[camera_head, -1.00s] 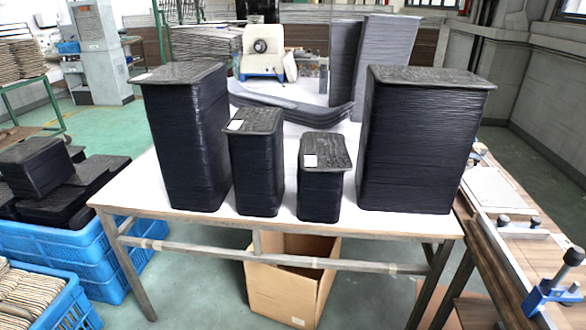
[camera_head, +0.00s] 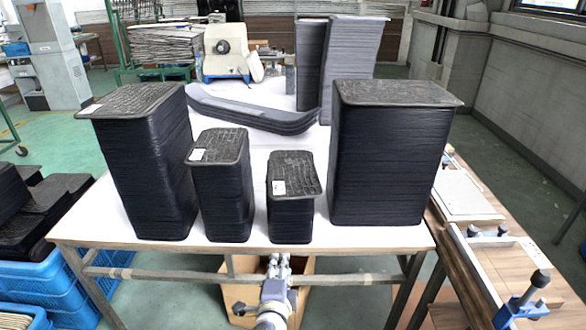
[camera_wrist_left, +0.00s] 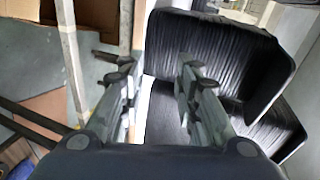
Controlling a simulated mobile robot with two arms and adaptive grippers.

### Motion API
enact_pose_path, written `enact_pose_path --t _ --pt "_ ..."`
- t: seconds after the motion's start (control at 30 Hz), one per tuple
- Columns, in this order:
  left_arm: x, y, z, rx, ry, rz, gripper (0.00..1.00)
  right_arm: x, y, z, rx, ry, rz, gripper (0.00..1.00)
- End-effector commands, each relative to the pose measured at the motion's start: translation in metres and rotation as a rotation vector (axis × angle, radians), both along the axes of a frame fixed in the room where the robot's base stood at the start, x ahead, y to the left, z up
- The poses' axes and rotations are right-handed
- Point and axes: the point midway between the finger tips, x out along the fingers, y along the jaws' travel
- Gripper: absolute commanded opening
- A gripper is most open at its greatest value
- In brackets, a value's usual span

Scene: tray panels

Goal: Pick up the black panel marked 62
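Stacks of black panels stand on a white table. The large left stack (camera_head: 147,165), a medium stack (camera_head: 221,190) and the smallest stack (camera_head: 293,200) carry small white labels on top. The wide stack (camera_head: 392,155) stands at the right, with no label showing. No number is legible, so I cannot tell which panel is 62. My left gripper (camera_head: 279,262) is at the table's front edge, before and below the smallest stack. In the left wrist view its fingers (camera_wrist_left: 156,75) are apart and empty, close to ribbed black stacks (camera_wrist_left: 215,52). My right gripper is out of view.
Curved dark panels (camera_head: 250,113) and tall grey stacks (camera_head: 352,68) stand behind. A cardboard box (camera_head: 232,300) sits under the table (camera_head: 330,236). Blue crates (camera_head: 60,285) are at the left, and a wooden bench with a blue clamp (camera_head: 520,310) at the right.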

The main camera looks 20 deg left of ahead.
Motion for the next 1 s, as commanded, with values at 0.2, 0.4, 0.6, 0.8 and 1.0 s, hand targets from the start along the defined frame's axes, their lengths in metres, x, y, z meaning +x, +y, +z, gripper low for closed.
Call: enact_pose_path --t 0.2,0.4,0.6,0.8,1.0 --pt "0.003 0.007 0.133 0.136 -0.204 0.045 0.30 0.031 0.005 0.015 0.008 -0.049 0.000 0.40" --pt "0.012 0.014 0.161 0.166 -0.248 0.062 0.30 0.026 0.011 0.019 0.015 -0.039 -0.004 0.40" --pt "0.041 0.022 0.160 0.165 -0.246 0.060 0.30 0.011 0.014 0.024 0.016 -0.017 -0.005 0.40" --pt "0.054 0.026 0.159 0.162 -0.246 0.062 0.30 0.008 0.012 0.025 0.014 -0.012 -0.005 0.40" --pt "0.072 0.030 0.159 0.163 -0.246 0.061 0.30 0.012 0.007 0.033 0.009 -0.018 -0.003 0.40"
